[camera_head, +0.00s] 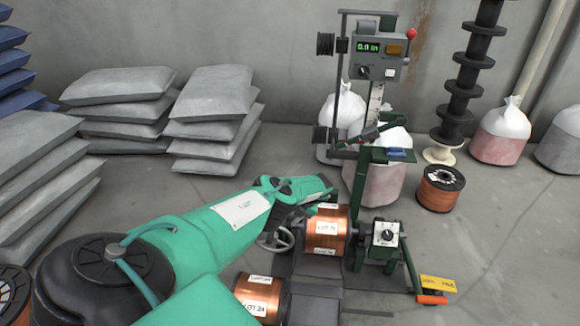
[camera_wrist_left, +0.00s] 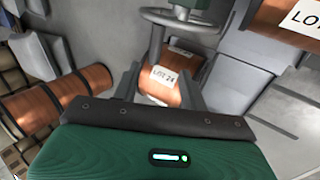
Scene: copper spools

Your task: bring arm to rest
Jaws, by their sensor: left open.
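My left arm crosses the head view from the lower left. Its gripper (camera_head: 308,207) is at the upper left of a copper spool (camera_head: 326,232) mounted on the winding machine (camera_head: 372,195). I cannot tell whether it touches that spool. In the left wrist view the jaws (camera_wrist_left: 160,70) are apart, with nothing gripped. A copper spool labelled LOT 24 (camera_head: 258,296) stands at the bottom of the head view. The LOT 24 spool also shows beyond the open fingers in the wrist view (camera_wrist_left: 158,90). My right gripper is out of view.
A handwheel (camera_head: 278,240) is close below the gripper. Grey sacks (camera_head: 215,95) are stacked at the left. A copper spool (camera_head: 440,188) stands on the floor beside a black reel stack (camera_head: 466,85). Open floor lies at the right.

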